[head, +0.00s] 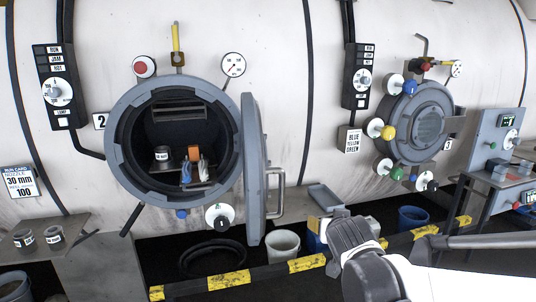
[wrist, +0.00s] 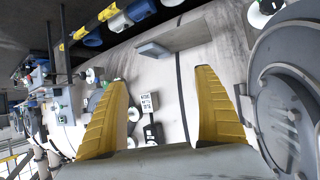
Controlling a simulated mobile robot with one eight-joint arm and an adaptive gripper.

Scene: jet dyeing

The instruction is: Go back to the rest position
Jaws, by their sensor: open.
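My gripper (wrist: 161,78) shows in the wrist view as two yellow fingers spread wide apart, with nothing between them. The door also shows at the right of the wrist view (wrist: 290,115), close beside the right finger.
The round port (head: 122,130) stands open, with a small labelled jar (head: 162,153) and other small items inside. A second port (head: 425,122) is closed. A grey tray (head: 325,198) juts from the wall near my arm. A white bucket (head: 283,245) stands below, behind a yellow-black rail (head: 306,263).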

